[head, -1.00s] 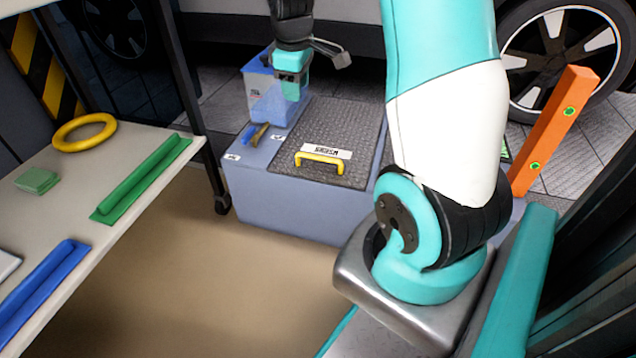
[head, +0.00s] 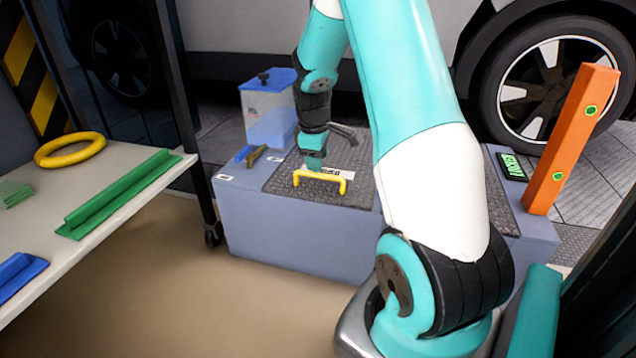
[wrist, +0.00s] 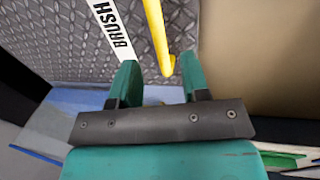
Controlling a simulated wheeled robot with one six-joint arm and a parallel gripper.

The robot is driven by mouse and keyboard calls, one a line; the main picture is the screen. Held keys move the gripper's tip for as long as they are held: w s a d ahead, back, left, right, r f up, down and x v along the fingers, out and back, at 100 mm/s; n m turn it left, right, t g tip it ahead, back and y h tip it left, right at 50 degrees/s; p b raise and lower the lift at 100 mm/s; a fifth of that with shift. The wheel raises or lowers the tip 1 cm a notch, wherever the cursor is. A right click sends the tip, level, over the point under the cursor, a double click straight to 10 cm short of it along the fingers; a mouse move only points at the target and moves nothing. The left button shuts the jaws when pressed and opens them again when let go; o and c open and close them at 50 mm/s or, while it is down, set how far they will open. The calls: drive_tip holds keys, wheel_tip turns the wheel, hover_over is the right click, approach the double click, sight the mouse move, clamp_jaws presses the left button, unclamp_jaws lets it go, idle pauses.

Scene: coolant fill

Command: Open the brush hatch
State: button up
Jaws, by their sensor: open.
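The brush hatch is a grey diamond-plate lid (head: 285,178) on a blue-grey box, lying flat and closed. It bears a yellow handle (head: 320,178) and a white label, which reads BRUSH in the wrist view (wrist: 115,35). My gripper (head: 313,160) is over the lid, just behind the handle in the head view, hiding part of the label. In the wrist view its green fingers (wrist: 158,72) are apart, with one end of the yellow handle (wrist: 157,40) showing between and just beyond the tips. I cannot tell whether they touch it.
A clear tank with a blue lid (head: 270,105) stands at the box's back left, near a small brass-coloured piece (head: 254,156). An orange post (head: 571,140) rises at the right. A table (head: 130,205) with a yellow ring (head: 70,150) is at the left. A car wheel (head: 555,80) is behind.

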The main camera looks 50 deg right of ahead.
sight(318, 174)
drive_tip(key=f, duration=0.1)
drive_tip(key=f+b, duration=0.1)
drive_tip(key=f, duration=0.1)
drive_tip(key=f+b, duration=0.1)
drive_tip(key=shift+w+d+f, duration=0.2)
drive_tip(key=shift+d+f, duration=0.15)
drive_tip(key=shift+d, duration=0.05)
clamp_jaws()
